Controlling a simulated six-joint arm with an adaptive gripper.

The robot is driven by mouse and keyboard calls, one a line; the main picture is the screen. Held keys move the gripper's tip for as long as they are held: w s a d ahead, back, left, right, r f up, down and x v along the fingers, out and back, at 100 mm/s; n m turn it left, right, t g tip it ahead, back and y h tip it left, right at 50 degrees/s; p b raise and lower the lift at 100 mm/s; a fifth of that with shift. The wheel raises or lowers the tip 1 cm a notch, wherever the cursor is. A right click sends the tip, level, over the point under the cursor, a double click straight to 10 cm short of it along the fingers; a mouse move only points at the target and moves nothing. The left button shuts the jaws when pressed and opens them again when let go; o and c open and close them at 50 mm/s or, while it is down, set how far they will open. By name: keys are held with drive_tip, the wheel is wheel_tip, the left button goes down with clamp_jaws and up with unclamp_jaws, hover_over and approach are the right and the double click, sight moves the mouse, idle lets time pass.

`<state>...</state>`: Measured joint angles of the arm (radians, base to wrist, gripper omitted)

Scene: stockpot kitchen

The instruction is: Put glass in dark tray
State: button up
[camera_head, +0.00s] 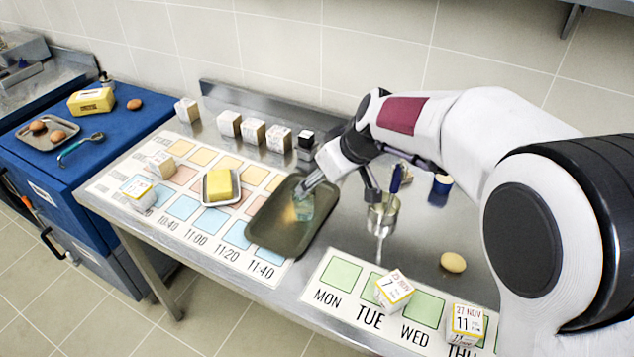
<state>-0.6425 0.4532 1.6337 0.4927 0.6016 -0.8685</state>
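The dark tray (270,233) lies on the steel table in the middle, partly over the printed time sheet. A clear, slightly greenish glass (304,209) is at the tray's upper right part, within its outline. I cannot tell whether its base touches the tray floor. My gripper (307,192) reaches in from the right, with its fingertips at the top of the glass. The fingers are small and partly merge with the glass, so their grip on it is unclear.
A metal cup (382,216) with a blue-handled tool stands right of the tray. A small dish with a yellow block (220,185) sits left. An egg (453,262) and dated boxes (394,290) lie in front right. Several boxes (253,131) line the back.

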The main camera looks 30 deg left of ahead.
drive_tip(key=shift+d+r, duration=0.15)
drive_tip(key=shift+s, duration=0.1)
idle(0.8)
drive_tip(key=s+d+f+m+g+h, duration=0.1)
drive_tip(key=s+d+f+m+h, duration=0.15)
drive_tip(key=s+d, duration=0.3)
drive_tip(key=s+d+r+m+t+h, duration=0.1)
drive_tip(key=s+d+r+m, duration=0.2)
drive_tip(key=d, duration=0.9)
drive_tip(key=s+d+r+m+t+h, duration=0.1)
drive_tip(key=s+d+r+m, duration=0.2)
drive_tip(key=s+d, duration=0.7)
drive_tip(key=s+d+r+m+t+h, duration=0.1)
drive_tip(key=s+d+m, duration=0.4)
drive_tip(key=d, duration=1.1)
drive_tip(key=shift+s+d+r+t, duration=0.25)
drive_tip(key=shift+s+r+t, duration=0.35)
drive_tip(key=shift+r, duration=0.8)
drive_tip(key=shift+h, duration=0.25)
